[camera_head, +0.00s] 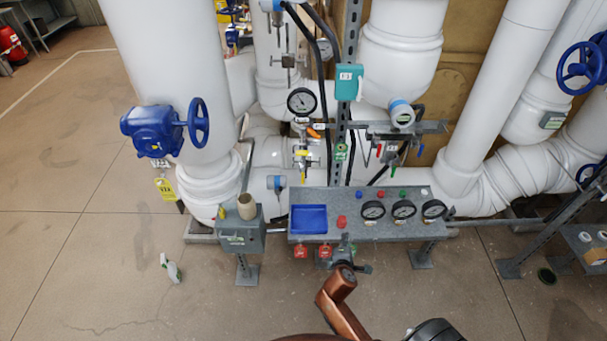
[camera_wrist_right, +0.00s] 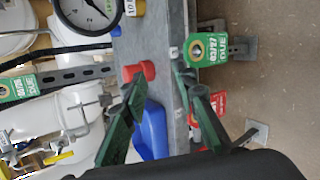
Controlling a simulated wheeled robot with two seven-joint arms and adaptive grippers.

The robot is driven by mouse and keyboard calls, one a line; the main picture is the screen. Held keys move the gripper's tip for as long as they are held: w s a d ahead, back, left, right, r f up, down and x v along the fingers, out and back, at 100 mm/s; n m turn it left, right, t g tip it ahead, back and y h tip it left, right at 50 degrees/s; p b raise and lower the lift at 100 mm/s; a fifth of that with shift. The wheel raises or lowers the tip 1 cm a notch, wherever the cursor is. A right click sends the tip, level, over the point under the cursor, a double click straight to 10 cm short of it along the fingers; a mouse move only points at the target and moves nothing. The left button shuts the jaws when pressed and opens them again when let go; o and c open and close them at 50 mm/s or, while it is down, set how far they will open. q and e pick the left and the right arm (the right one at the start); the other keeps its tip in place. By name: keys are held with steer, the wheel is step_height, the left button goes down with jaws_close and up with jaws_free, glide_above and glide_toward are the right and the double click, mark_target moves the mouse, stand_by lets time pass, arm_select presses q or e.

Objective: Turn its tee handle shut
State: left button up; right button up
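I cannot tell which is the task's tee handle. My right gripper (camera_head: 345,246) is at the bench's front edge. In the right wrist view its dark green fingers (camera_wrist_right: 158,72) stand apart with nothing seen held. A red knob (camera_wrist_right: 139,72) and green tag (camera_wrist_right: 206,49) lie beyond the fingers. My left gripper is not in view.
A spray bottle (camera_head: 171,268) is on the floor.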

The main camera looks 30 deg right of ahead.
steer(key=w+a+r+n+t+h+p, duration=0.1)
steer(key=w+a+r+n+t+h, duration=0.15)
steer(key=w+r+n, duration=0.65)
steer(key=n+t+y+p, duration=0.1)
steer(key=n+t+y, duration=0.1)
steer(key=n+t, duration=0.45)
glide_toward(303, 177)
steer(key=w+d+r+n+g, duration=0.1)
steer(key=w+n+g, duration=0.1)
steer(key=w, duration=0.2)
steer(key=shift+h, duration=0.45)
steer(key=x, duration=0.6)
steer(key=shift+w+d, duration=0.25)
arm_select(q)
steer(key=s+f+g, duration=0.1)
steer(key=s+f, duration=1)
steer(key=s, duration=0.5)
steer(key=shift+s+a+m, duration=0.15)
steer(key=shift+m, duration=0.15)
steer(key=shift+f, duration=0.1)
arm_select(e)
steer(key=shift+c, duration=0.2)
jaws_close()
